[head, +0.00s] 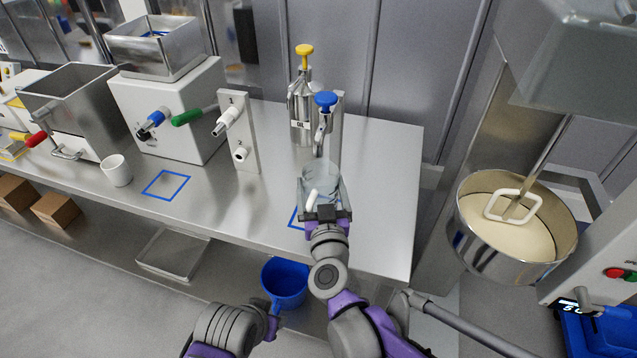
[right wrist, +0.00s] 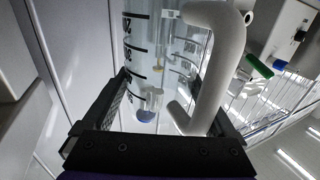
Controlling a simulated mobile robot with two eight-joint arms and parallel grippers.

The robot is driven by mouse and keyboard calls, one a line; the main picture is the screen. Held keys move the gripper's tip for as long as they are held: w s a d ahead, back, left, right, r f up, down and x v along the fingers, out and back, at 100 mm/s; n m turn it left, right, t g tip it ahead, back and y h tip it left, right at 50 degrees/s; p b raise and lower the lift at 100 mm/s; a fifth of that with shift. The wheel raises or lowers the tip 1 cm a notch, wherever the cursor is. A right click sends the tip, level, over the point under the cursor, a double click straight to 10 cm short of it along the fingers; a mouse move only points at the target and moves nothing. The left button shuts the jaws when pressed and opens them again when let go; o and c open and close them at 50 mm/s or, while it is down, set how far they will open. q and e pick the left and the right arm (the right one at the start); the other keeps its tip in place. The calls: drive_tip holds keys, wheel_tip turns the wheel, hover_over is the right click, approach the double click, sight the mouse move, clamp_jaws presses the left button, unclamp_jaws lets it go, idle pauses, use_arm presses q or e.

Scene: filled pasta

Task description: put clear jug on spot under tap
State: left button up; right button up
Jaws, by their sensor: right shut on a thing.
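The clear jug (head: 322,180), see-through with a white handle, is at the front of the table, just below and in front of the tap with the blue knob (head: 326,101). My right gripper (head: 326,212) is shut on it. The right wrist view shows the jug (right wrist: 140,60) upright between the fingers, with black marks and its white handle (right wrist: 222,65). A blue outlined spot (head: 293,217) shows at the jug's left; the rest is hidden by the jug and gripper. I cannot tell whether the jug's base touches the table.
A steel oil dispenser with a yellow knob (head: 304,52) stands behind the tap. A white panel with two numbered outlets (head: 240,130) is to the left. A white mug (head: 117,170) stands by another blue square (head: 166,184). A mixer bowl (head: 480,250) is right; a blue bucket (head: 284,285) is below.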

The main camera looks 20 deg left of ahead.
sight(319, 172)
drive_tip(key=x, duration=0.4)
drive_tip(key=shift+w, duration=0.1)
drive_tip(key=shift+a+f, duration=0.1)
drive_tip(key=shift+f, duration=1.7)
drive_tip(key=shift+f, duration=0.2)
drive_tip(key=o, duration=1.1)
drive_tip(key=shift+r, duration=0.1)
